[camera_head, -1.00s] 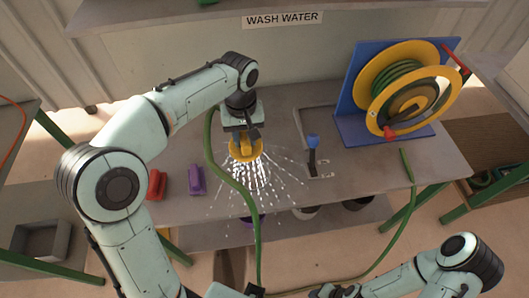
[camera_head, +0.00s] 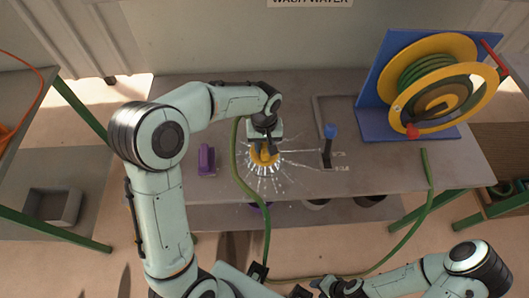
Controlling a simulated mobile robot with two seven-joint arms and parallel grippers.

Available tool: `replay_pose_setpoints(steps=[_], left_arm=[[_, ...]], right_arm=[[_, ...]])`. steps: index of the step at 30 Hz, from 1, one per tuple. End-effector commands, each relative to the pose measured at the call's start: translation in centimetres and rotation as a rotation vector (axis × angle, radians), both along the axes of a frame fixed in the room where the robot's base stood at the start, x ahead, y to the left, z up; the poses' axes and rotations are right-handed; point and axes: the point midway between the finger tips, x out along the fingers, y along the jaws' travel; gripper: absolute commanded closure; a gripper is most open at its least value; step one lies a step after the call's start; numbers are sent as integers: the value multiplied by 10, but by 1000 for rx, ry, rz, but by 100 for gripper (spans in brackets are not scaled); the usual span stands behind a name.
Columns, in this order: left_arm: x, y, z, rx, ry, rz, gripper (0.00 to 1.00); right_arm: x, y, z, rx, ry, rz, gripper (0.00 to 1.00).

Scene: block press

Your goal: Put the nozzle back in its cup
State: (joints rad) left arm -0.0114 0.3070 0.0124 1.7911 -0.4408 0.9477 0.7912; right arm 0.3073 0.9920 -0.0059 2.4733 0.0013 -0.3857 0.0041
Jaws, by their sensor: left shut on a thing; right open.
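My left gripper (camera_head: 264,146) is shut on the yellow nozzle (camera_head: 263,158), above the front part of the bench. White water streaks fan out around the nozzle. A green hose (camera_head: 240,170) hangs beside it and runs over the bench's front edge. I cannot make out which thing is the nozzle's cup. My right gripper (camera_head: 280,283) is open and apparently empty at the bottom edge, partly cut off.
A purple block (camera_head: 206,160) lies on the bench (camera_head: 390,178) to the left. A blue-topped lever (camera_head: 330,131) stands right of the nozzle. A yellow hose reel (camera_head: 440,82) on a blue stand fills the back right. The bench's right front is mostly clear.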

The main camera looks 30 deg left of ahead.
Motion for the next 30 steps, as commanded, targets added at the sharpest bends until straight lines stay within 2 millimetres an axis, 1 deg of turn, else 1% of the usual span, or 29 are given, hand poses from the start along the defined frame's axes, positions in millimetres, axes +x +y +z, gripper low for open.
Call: replay_pose_setpoints(steps=[2, 7, 10, 19, 23, 24, 25, 26, 30], left_arm=[[0, 0, -6, 0, 0, 0, 100], [-1, 0, -33, 0, 4, -1, 100], [0, 0, -42, 0, 0, -1, 100], [0, 0, -44, 0, -1, 0, 100], [0, 0, -49, -1, -1, -1, 100], [0, 0, -48, 0, 0, -1, 55], [0, 0, -48, 0, 0, -1, 45], [0, 0, -48, 0, 0, -1, 42], [0, 0, -48, 0, 0, 0, 42]], right_arm=[[0, 0, 0, 0, 0, 0, 57], [-1, 0, -3, 0, 1, 0, 57], [-2, 0, -3, 0, 2, 0, 57], [-2, 0, -3, 0, 2, 0, 57], [-4, 0, -7, 0, 4, 0, 57], [-4, 0, -6, 0, 3, 0, 57], [-3, 0, -6, 0, 3, 0, 57], [-3, 0, -6, 0, 3, 0, 57], [-3, 0, -6, 0, 3, 0, 57]])
